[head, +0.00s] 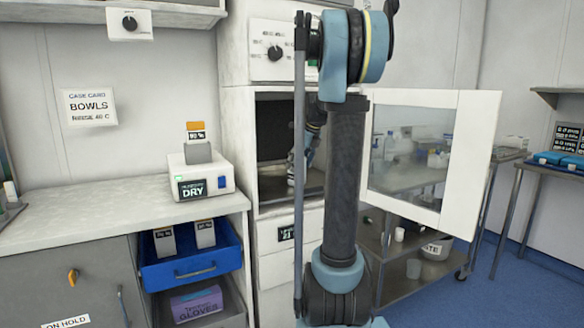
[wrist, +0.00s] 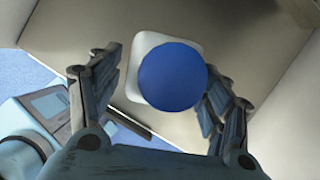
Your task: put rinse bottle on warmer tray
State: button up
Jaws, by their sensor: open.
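In the wrist view a white bottle with a round blue cap (wrist: 173,76) is seen from above, apparently the rinse bottle. It stands on a beige surface (wrist: 92,22). My gripper (wrist: 162,68) is open, with one finger on each side of the bottle. The right finger is close to the cap; I cannot tell whether either finger touches. In the head view my arm covers part of the open cabinet (head: 240,150), apparently the warmer, with its dark opening. Blue-grey parts of my arm show in that opening. I cannot make out the warmer tray there.
The cabinet's glass door (head: 468,160) stands open to the right. A white device reading DRY (head: 200,180) sits on the left counter (head: 75,215). A blue drawer (head: 190,268) below it is open. A metal cart (head: 410,265) stands behind the door.

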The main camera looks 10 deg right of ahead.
jog(key=s+d, duration=0.6)
jog(key=s, duration=0.1)
jog(key=shift+s+d, duration=0.1)
jog(key=shift+s, duration=0.1)
jog(key=s+a+f+n+h, duration=0.1)
jog(key=s+a+f+n, duration=0.2)
jog(key=s+f+n, duration=0.3)
jog(key=s+a+f+n+h, duration=0.1)
jog(key=s+a+f+n, duration=0.2)
jog(key=s+f+n, duration=0.4)
jog(key=s+a+f+n+g, duration=0.1)
jog(key=s+a+f+n, duration=0.2)
jog(key=s+f+n, duration=0.4)
jog(key=s+n, duration=0.8)
jog(key=s, duration=0.3)
jog(key=shift+s+h, duration=0.4)
jog(key=shift+a, duration=0.1)
